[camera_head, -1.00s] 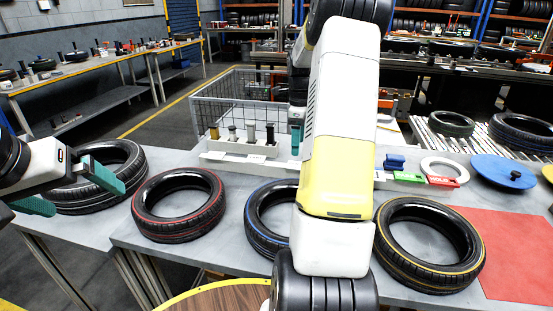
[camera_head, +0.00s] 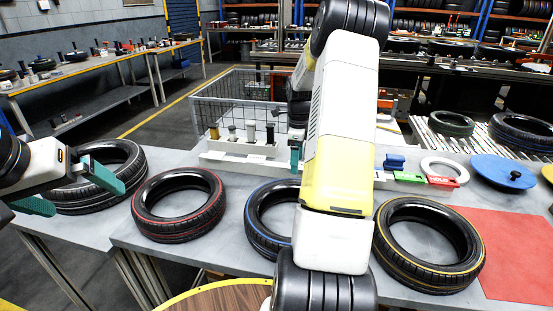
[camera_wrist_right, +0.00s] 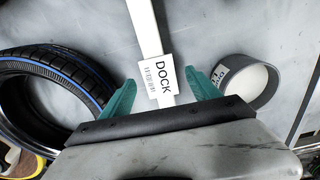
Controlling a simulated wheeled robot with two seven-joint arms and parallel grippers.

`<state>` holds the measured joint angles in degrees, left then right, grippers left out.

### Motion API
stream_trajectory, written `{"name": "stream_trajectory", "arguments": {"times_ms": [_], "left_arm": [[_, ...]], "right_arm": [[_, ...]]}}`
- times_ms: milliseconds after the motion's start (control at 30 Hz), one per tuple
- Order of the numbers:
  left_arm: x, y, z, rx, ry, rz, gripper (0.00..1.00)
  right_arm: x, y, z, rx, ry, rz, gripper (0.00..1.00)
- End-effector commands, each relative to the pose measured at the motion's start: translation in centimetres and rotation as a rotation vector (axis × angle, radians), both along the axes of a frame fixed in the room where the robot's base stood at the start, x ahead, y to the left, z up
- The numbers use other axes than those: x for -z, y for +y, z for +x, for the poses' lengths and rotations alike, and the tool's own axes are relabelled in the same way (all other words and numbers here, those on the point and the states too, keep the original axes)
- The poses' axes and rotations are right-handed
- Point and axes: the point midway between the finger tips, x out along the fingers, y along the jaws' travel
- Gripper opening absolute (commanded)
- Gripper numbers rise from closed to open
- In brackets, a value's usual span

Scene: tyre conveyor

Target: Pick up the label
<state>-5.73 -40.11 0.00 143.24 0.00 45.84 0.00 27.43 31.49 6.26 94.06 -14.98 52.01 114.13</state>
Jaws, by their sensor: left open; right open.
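A white label (camera_wrist_right: 161,76) printed "DOCK" with a barcode shows in the right wrist view, at the lower end of a white strip. My right gripper (camera_wrist_right: 160,80) is open, with a teal finger on either side of the label and neither seen gripping it. In the head view, one teal finger of it shows beside my right arm, which hides the rest. My left gripper (camera_head: 78,188) is open and empty at the left, over a black tyre (camera_head: 112,185).
A red-striped tyre (camera_head: 180,235), a blue-striped tyre (camera_wrist_right: 60,72) and a yellow-striped tyre (camera_head: 385,255) lie on the grey table. A white rack (camera_head: 225,143) holds several stamp-like tools. A dark cylinder (camera_wrist_right: 232,82) is right of my right gripper.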

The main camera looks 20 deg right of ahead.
Motion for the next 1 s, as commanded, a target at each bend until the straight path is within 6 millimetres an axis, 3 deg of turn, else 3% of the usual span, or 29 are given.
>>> {"name": "stream_trajectory", "arguments": {"times_ms": [567,900,1000], "left_arm": [[0.00,0.00,0.00,0.000,0.000,0.000,1.00],[0.00,0.00,0.00,0.000,0.000,0.000,1.00],[0.00,0.00,0.00,0.000,0.000,0.000,1.00]], "right_arm": [[0.47,0.04,-0.02,-0.001,0.001,0.001,0.71],[0.45,0.03,0.00,-0.001,0.001,0.001,0.07],[0.45,0.03,0.00,-0.001,0.001,0.001,0.07]]}}
